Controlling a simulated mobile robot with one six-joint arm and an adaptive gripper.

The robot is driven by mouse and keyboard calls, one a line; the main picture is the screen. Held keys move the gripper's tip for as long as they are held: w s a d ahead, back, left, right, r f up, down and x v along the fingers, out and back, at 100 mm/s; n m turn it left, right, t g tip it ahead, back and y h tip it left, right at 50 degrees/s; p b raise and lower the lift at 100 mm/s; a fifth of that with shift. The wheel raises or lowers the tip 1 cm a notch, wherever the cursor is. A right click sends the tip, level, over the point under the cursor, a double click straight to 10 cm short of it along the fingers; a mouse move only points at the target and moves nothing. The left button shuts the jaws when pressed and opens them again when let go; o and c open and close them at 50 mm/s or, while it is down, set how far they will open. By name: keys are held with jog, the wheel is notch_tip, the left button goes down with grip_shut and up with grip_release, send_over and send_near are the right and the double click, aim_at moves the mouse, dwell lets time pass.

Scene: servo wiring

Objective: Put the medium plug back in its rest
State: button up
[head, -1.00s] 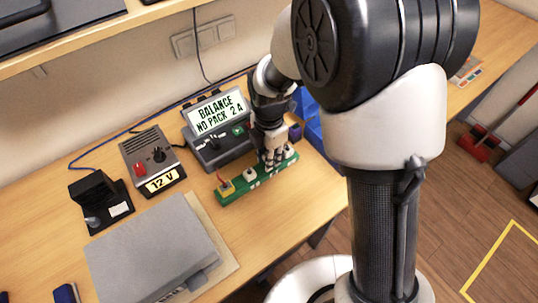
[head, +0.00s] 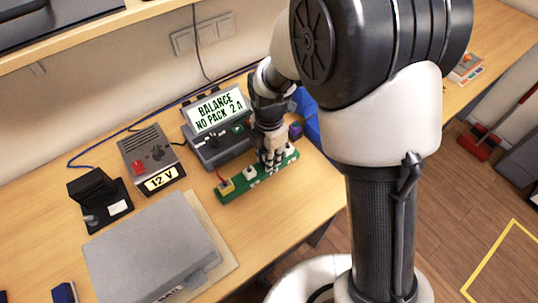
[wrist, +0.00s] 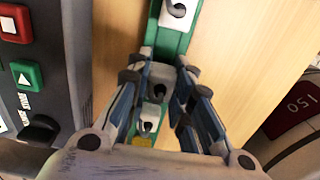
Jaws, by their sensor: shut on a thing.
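A green rest strip (head: 232,194) lies on the bench in front of the charger, with several plugs along it. My gripper (head: 270,165) points down over the strip's right half. Another white plug (wrist: 178,12) sits farther along the strip, and a white piece (wrist: 150,118) shows nearer my palm.
The charger (head: 215,130) reads "BALANCE NO PACK 2A" close behind my gripper. A 12 V supply (head: 150,158) stands left of it. A dark box (head: 296,130) and blue bins (head: 312,130) are close on the right. A grey case (head: 150,245) lies front left. Bench in front of the strip is clear.

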jog(key=shift+f, duration=0.3)
jog(key=o, duration=1)
jog(key=shift+c, duration=0.2)
notch_tip(320, 180, up, 11)
jog(key=shift+f, duration=0.1)
jog(key=shift+r, duration=0.65)
